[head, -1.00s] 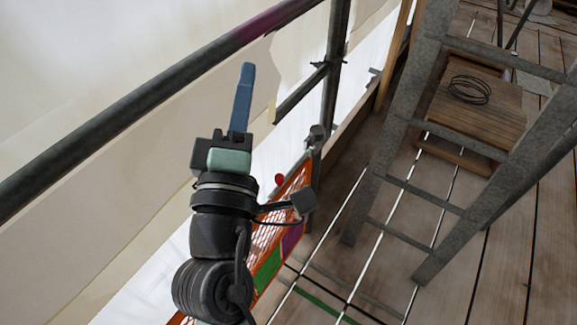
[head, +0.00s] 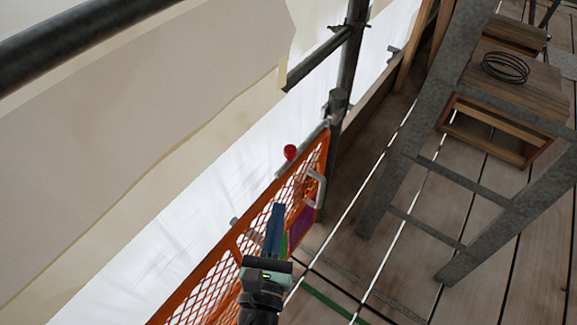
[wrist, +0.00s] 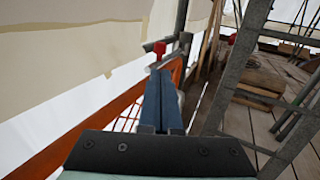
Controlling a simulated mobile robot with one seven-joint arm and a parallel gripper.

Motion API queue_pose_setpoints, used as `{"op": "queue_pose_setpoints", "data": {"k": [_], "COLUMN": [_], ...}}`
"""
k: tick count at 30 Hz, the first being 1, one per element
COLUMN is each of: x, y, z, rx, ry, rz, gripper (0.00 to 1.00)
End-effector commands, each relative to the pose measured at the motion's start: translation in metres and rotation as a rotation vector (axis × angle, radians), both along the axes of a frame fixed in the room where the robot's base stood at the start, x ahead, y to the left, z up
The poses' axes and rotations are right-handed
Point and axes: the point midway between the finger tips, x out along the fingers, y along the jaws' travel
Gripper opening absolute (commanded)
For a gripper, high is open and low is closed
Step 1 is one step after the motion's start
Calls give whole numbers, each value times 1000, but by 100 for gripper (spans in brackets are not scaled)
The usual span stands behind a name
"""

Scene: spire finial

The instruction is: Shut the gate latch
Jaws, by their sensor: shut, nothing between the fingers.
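The orange mesh gate (head: 262,225) runs diagonally beside the walkway. Its latch is a grey bar (head: 311,142) along the gate's top edge with a red knob (head: 290,152). The bar points towards the dark post (head: 338,108); I cannot tell whether its end sits in the post's fitting. My gripper (head: 278,207) is shut and empty, its blue fingers pointing up the picture, below the knob in the head view. In the wrist view the red knob (wrist: 158,49) shows just beyond the fingertips (wrist: 161,75), apparently apart from them.
A pale handle (head: 318,190) sticks out from the gate near the post. A grey metal ladder (head: 405,150) stands to the right, with a coil of wire (head: 505,67) on a wooden crate behind it. A dark rail (head: 70,38) crosses the upper left.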

Motion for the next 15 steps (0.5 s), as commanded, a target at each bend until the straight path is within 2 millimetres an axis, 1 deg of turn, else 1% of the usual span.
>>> {"op": "queue_pose_setpoints", "data": {"k": [1,3,9,15], "x": [10,24,60,90], "y": [-2,-5,-10,-15], "z": [2,3,2,1], "rx": [1,2,2,3], "ry": [-3,-4,-3,-2], "rz": [-3,-3,-2,-1], "gripper": [0,0,0,0]}}
